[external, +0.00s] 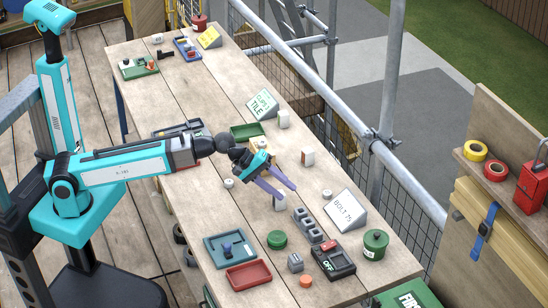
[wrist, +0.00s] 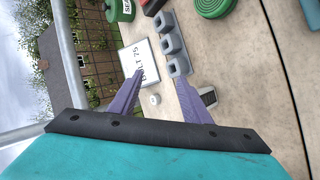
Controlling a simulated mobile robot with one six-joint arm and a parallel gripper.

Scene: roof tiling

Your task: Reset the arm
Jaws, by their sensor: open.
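My gripper (external: 276,184) is at the end of the teal arm, above the middle of the wooden bench (external: 222,88). Its two purple fingers are apart with nothing between them. In the wrist view, my gripper (wrist: 160,92) is also open and empty. Beyond the fingertips, a small white round piece (wrist: 154,99) lies on the bench. A sign reading "BOLT 75" (external: 345,210) stands to the right of my gripper; it also shows in the wrist view (wrist: 140,62).
Grey blocks (external: 307,224), a dark box marked OFF (external: 333,262), green tins (external: 375,243), a teal tray (external: 230,248) and a red tray (external: 248,275) crowd the bench's near end. A "TILE" sign (external: 262,105) stands behind my gripper. Scaffold rails (external: 345,115) line the right side.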

